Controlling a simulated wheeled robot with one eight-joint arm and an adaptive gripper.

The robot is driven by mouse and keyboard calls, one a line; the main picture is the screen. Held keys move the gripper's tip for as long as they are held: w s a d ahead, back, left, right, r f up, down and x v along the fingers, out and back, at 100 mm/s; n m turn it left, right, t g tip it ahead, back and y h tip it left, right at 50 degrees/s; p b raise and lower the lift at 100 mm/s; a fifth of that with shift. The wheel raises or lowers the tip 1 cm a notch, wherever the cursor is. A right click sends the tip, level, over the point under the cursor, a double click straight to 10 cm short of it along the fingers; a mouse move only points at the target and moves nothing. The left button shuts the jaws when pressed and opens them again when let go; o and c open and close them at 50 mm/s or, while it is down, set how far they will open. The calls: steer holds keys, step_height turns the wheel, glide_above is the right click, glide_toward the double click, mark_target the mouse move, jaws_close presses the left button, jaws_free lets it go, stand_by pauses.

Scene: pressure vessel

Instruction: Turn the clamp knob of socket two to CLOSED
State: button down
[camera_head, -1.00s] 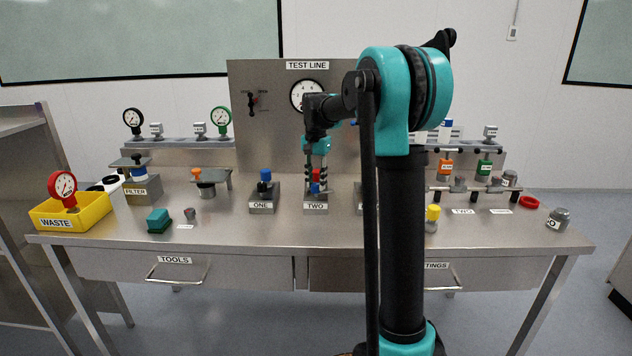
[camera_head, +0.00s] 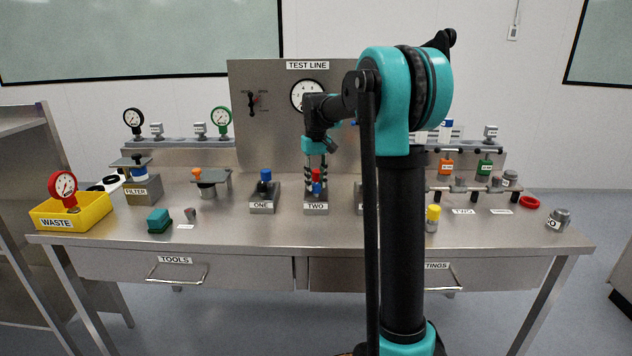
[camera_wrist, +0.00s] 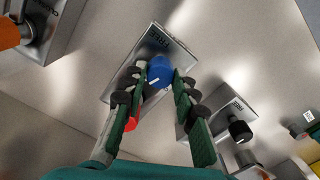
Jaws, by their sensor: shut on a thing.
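Socket two (camera_head: 316,208) is a metal block labelled TWO near the middle of the bench. A blue knob (camera_head: 317,188) sits on it, with a red part (camera_head: 316,175) just above it in the head view. My gripper (camera_head: 316,183) reaches down onto this socket from above. In the wrist view my gripper (camera_wrist: 165,82) has its two green and black fingers on either side of the blue knob (camera_wrist: 160,70), shut on it. A white mark shows on the knob. The red part (camera_wrist: 131,124) shows beside the left finger.
Socket one (camera_head: 262,207) stands close on the left with a blue top. Another block (camera_head: 366,208) on the right is mostly hidden by my arm. The TEST LINE panel (camera_head: 270,80) rises behind. The yellow WASTE bin (camera_head: 90,215) is far left. The front middle of the bench is clear.

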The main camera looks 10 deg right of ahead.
mark_target(316, 184)
steer(key=shift+n, duration=2)
steer(key=c, duration=1.2)
jaws_free()
step_height(316, 184, up, 12)
